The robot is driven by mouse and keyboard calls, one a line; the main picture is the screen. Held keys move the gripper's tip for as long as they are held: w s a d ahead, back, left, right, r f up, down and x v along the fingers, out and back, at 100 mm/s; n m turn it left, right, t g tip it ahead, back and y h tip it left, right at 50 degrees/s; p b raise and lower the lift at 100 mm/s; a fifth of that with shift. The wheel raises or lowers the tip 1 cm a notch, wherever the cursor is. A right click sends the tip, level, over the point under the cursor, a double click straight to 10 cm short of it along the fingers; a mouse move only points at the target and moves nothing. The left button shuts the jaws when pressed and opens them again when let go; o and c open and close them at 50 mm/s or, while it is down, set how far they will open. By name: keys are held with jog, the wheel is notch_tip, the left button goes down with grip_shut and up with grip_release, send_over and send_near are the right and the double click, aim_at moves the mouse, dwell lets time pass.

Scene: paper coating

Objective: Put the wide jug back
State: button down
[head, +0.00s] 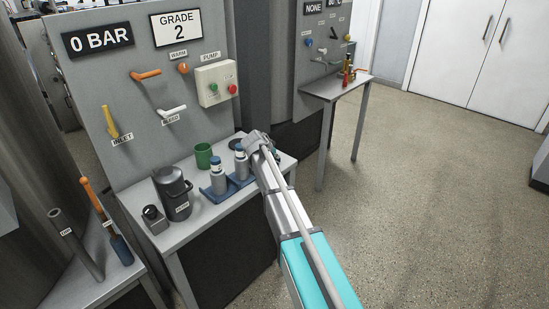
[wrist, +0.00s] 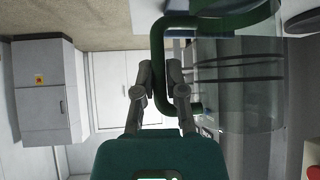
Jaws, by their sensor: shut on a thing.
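My gripper (wrist: 160,76) is shut on a dark green handle in the wrist view. The handle joins a green band and a broad, see-through grey body with dark rings, which I take to be the wide jug (wrist: 236,98). The jug runs off the top of the wrist view, so its whole shape and tilt are unclear. In the head view my gripper (head: 258,142) is over the right end of the bench, and I cannot make out the jug behind it.
The bench (head: 196,222) holds a dark lidded jug (head: 173,190), a small dark block (head: 154,218), a green mug (head: 203,155) and blue-capped bottles on a blue tray (head: 213,196). A dark round thing (head: 236,143) lies beside my gripper. A control panel (head: 100,80) stands behind. Right floor is clear.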

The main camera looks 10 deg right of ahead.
jog(key=c, duration=1.2)
grip_release()
jog(key=shift+f, duration=0.15)
jog(key=o, duration=0.5)
jog(key=shift+r, duration=0.2)
jog(key=shift+s+a+r+p, duration=0.15)
jog(key=shift+s+r+p, duration=0.05)
jog(key=shift+r+p, duration=0.15)
jog(key=p+v, duration=0.7)
jog(key=v, duration=0.4)
jog(key=shift+s+a+p, duration=0.1)
jog(key=shift+p, duration=0.25)
